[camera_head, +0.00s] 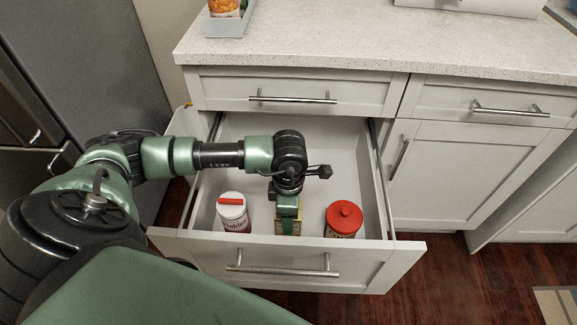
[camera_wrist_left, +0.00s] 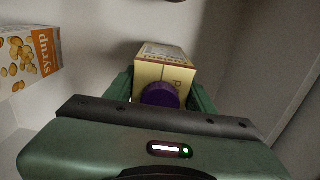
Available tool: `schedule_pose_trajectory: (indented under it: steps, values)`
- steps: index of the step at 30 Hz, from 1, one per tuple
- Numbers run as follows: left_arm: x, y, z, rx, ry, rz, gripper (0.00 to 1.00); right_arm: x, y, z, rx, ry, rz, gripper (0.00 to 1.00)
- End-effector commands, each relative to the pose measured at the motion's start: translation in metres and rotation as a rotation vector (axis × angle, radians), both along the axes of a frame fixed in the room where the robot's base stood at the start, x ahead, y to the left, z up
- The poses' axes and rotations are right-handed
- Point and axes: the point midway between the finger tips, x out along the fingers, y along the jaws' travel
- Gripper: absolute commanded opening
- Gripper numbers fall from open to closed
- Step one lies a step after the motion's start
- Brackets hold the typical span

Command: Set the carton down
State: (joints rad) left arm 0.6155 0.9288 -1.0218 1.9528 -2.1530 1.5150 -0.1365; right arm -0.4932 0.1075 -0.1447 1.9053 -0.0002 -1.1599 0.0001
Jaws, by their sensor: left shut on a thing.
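The carton is cream and yellow with a purple cap, and it shows in the left wrist view (camera_wrist_left: 165,68) between my two green fingers. In the head view only a small part of the carton (camera_head: 288,228) shows below my left gripper (camera_head: 287,210). My left gripper is shut on the carton, inside the open drawer (camera_head: 210,246) near its front panel. I cannot tell whether the carton's base touches the drawer floor. My right gripper is not in view.
In the drawer, a white canister with a red top (camera_head: 233,213) stands left of the carton and a red-lidded jar (camera_head: 343,219) stands right. The drawer's back is largely clear. A box with orange lettering panel (camera_wrist_left: 28,58) shows in the wrist view. The countertop (camera_head: 330,40) is above.

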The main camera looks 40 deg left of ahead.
Motion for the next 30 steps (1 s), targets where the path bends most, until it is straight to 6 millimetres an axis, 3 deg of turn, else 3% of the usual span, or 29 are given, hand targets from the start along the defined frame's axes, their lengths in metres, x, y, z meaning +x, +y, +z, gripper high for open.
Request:
schedule_pose_trajectory:
  steps: [7,8,9,21,23,30]
  values:
    - [0.001,0.0,-0.001,-0.001,-0.003,0.0,0.0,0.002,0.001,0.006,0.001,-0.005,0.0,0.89]
    - [0.0,0.0,-0.002,0.0,0.0,0.0,0.63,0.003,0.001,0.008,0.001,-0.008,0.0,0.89]
    - [0.0,0.0,-0.002,0.0,0.0,0.0,0.74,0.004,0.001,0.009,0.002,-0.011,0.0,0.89]
    - [0.0,0.0,0.0,0.001,-0.001,0.001,0.76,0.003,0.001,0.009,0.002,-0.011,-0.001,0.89]
    - [0.0,0.0,0.003,0.001,-0.001,0.001,0.76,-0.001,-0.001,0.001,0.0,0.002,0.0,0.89]
    - [0.001,0.0,0.054,0.0,-0.006,0.0,0.76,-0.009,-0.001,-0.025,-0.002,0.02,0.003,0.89]
